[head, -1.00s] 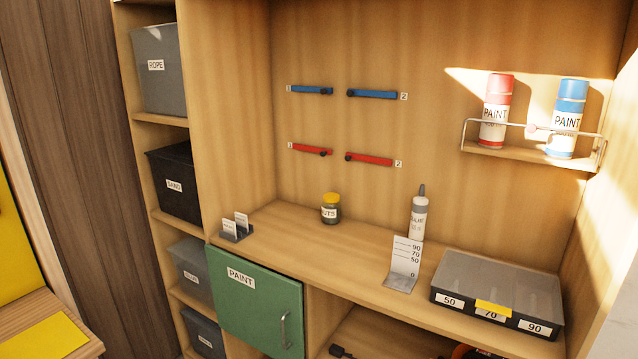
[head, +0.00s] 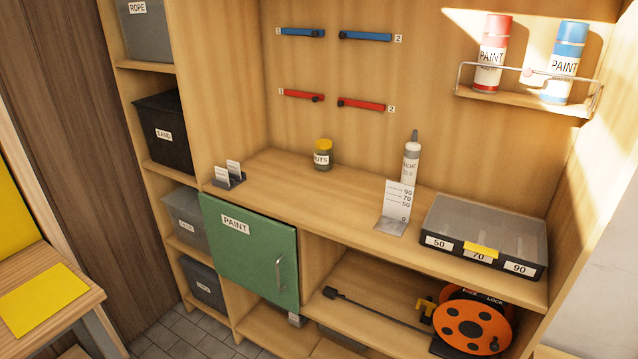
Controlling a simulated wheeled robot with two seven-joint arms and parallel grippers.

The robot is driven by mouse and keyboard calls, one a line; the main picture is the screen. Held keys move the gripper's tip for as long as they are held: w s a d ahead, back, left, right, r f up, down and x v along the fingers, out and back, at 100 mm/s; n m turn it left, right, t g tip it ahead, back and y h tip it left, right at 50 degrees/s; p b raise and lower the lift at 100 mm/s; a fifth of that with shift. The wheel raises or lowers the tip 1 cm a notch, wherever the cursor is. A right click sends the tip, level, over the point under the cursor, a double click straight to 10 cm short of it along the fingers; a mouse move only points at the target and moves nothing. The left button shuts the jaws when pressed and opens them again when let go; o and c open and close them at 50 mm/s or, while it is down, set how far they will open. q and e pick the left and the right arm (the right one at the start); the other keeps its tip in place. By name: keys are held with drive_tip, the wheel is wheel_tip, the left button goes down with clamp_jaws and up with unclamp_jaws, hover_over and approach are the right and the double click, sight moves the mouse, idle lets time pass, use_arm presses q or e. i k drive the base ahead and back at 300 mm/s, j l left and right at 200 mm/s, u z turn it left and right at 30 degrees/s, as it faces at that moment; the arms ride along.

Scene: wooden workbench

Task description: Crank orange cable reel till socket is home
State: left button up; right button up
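The orange cable reel (head: 472,327) stands in the open compartment under the worktop, at the lower right. Its round orange face has several dark holes, and a dark plate behind its top carries lettering that ends in "LOCK". A black cable (head: 385,313) runs from the reel to the left along the shelf. A small dark block, seemingly the socket (head: 330,292), is at the cable's left end, away from the reel. A yellow part (head: 427,308) sits at the reel's left side. Neither of my grippers is in view.
A green PAINT door (head: 250,255) closes the compartment left of the reel. On the worktop (head: 340,215) stand a nuts jar (head: 322,155), a sealant tube (head: 411,160), a height gauge (head: 395,208) and a sectioned case (head: 484,237). Bins fill the left shelves.

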sight(471, 324)
drive_tip(key=l+z, duration=0.15)
drive_tip(key=z, duration=1)
